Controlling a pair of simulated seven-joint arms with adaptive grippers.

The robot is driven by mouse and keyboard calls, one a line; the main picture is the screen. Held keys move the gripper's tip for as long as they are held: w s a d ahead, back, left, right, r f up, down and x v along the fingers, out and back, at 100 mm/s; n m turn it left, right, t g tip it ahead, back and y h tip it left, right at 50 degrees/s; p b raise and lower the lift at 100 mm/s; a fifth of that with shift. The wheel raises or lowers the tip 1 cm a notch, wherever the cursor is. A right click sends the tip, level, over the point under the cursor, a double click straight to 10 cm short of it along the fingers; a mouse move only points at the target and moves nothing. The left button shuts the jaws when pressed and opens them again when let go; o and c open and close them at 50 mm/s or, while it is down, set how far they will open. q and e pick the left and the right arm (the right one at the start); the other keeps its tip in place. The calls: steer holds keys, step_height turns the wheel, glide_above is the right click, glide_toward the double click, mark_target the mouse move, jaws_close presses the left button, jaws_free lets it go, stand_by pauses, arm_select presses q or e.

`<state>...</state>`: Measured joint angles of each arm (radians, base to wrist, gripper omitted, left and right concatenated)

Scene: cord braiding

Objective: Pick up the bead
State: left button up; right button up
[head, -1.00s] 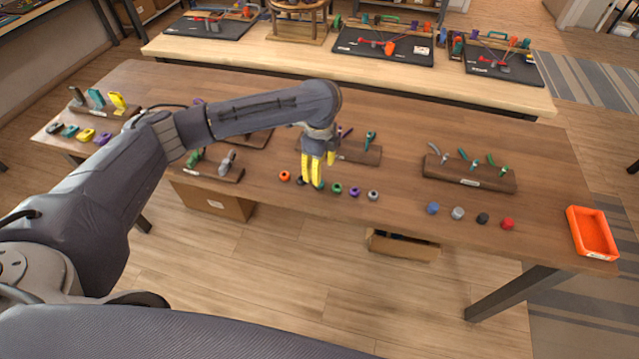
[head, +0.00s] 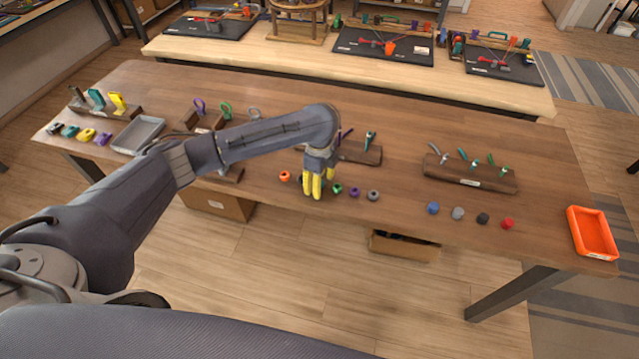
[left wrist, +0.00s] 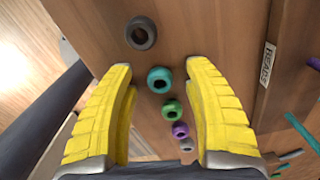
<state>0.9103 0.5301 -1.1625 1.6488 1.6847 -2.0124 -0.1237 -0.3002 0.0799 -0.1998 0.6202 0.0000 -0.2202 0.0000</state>
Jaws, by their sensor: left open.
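A row of small ring-shaped beads lies along the front of the table: orange (head: 284,176), dark grey (head: 297,177), green (head: 338,188), purple (head: 354,191) and grey (head: 373,195). My left gripper (head: 314,188), with yellow fingers, points down over this row between the dark grey and green beads. In the left wrist view it is open, with the teal bead (left wrist: 160,79) between its fingertips. The fingers mostly hide this bead in the head view. The dark grey bead (left wrist: 141,33) lies beyond the fingertips; the green bead (left wrist: 173,110) shows between the fingers. No bead is visibly gripped.
A wooden rack (head: 360,152) with a label stands behind the beads. To the right are another rack (head: 468,174), several knobs (head: 458,213) and an orange tray (head: 592,232). A grey tray (head: 138,135) lies at the left. The table's front edge is close to the beads.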

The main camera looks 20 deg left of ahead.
arm_select(q)
steer(key=shift+c, duration=0.5)
steer(key=c, duration=0.9)
step_height(320, 180, up, 20)
